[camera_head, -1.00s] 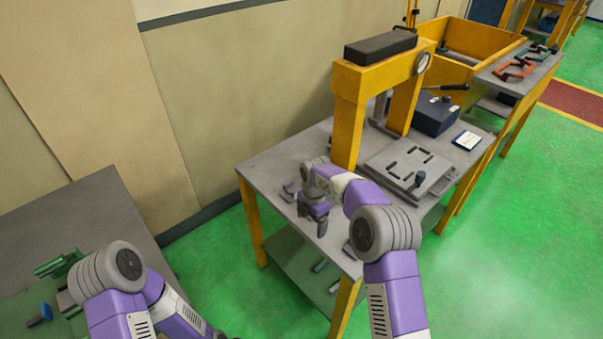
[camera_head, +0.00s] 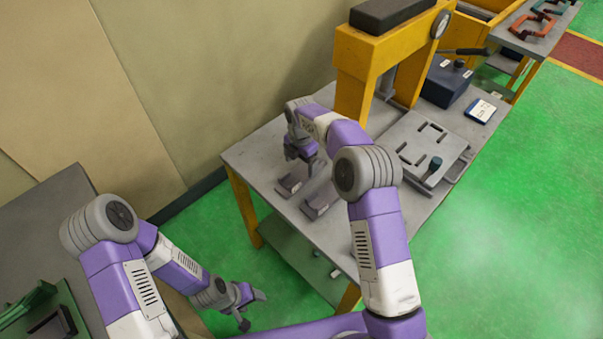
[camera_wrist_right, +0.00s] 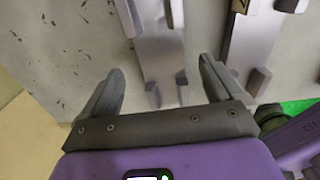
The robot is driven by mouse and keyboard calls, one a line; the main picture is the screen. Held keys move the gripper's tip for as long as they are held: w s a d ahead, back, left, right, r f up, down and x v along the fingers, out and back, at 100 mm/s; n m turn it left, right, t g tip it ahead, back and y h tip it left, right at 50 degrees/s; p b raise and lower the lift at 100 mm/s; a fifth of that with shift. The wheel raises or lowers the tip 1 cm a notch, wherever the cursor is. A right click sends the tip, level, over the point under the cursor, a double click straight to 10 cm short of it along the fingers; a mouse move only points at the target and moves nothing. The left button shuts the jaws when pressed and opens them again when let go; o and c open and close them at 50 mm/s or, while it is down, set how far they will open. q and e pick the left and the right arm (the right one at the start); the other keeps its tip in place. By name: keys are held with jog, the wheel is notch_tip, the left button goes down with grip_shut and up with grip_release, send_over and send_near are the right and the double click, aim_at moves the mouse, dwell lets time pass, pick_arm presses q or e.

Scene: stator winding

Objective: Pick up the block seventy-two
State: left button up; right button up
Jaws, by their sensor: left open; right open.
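Two grey metal channel-shaped blocks lie side by side on the grey workbench: a left block (camera_head: 290,185) and a right block (camera_head: 320,204). I cannot read a number on either, so I cannot tell which is seventy-two. My right gripper (camera_head: 303,160) is open and empty above the bench, just behind the blocks. In the right wrist view its fingers (camera_wrist_right: 160,78) are spread, with one block (camera_wrist_right: 162,50) lying in line with the gap and the other block (camera_wrist_right: 252,42) to the right. My left gripper (camera_head: 246,305) is open and empty, away from the bench.
A yellow press frame (camera_head: 354,80) stands behind the blocks. A grey slotted plate (camera_head: 425,135) with a dark knob, a dark blue box (camera_head: 445,82) and a small card (camera_head: 481,110) are farther right. A second bench (camera_head: 40,215) is at left. Green floor lies between.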

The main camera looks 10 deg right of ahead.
aim_at(302, 172)
jog(key=f+b, duration=0.1)
jog(key=f, duration=0.3)
jog(key=shift+d, duration=0.2)
jog(key=shift+c, duration=0.4)
jog(key=c, duration=1.5)
jog(key=shift+r, duration=0.1)
